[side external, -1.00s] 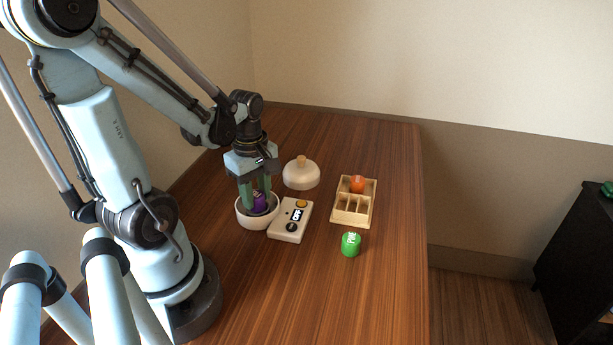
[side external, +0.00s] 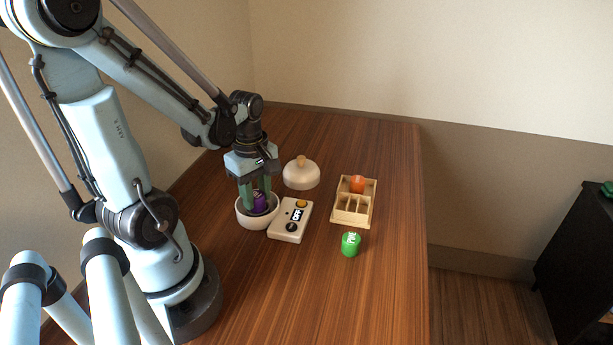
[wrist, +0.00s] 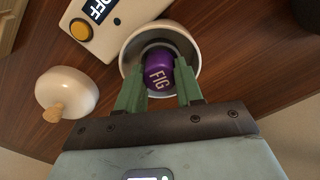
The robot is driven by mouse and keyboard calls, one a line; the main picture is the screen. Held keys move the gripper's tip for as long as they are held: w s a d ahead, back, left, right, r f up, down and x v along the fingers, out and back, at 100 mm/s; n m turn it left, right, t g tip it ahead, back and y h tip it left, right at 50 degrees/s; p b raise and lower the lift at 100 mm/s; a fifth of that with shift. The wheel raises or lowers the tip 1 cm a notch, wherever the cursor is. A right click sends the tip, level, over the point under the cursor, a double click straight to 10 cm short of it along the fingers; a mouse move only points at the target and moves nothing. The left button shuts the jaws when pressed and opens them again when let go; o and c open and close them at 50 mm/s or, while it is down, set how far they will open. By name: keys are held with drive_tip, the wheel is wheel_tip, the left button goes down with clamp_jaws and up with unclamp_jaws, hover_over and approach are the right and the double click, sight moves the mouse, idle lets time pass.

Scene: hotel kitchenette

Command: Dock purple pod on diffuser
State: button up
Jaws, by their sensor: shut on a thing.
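The purple pod (side external: 260,203), marked FIG in the wrist view (wrist: 158,76), sits upright inside the white round diffuser bowl (side external: 246,221). The bowl's rim also shows in the wrist view (wrist: 196,55). My gripper (side external: 257,198) points down into the bowl with its green fingers on both sides of the pod, shut on it; the fingers also show in the wrist view (wrist: 160,88). The pod's underside and its contact with the bowl floor are hidden. The white domed lid (side external: 301,177) with a wooden knob lies apart on the table behind the bowl.
A white control box (side external: 289,221) reading OFF, with an orange button, stands close right of the bowl. A wooden compartment tray (side external: 352,221) holds an orange pod (side external: 357,184). A green pod (side external: 351,244) stands before the tray. The table's right side is clear.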

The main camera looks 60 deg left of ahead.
sight(256, 195)
drive_tip(key=shift+f, duration=0.45)
drive_tip(key=o, duration=0.7)
drive_tip(key=shift+o, duration=0.2)
wheel_tip(256, 195, up, 11)
idle(0.8)
drive_tip(key=w+d+m+t, duration=0.3)
drive_tip(key=d+m, duration=0.3)
drive_tip(key=m, duration=0.4)
drive_tip(key=w+d+m+t, duration=0.4)
drive_tip(key=d+m, duration=0.3)
drive_tip(key=m, duration=0.4)
drive_tip(key=shift+w, duration=0.5)
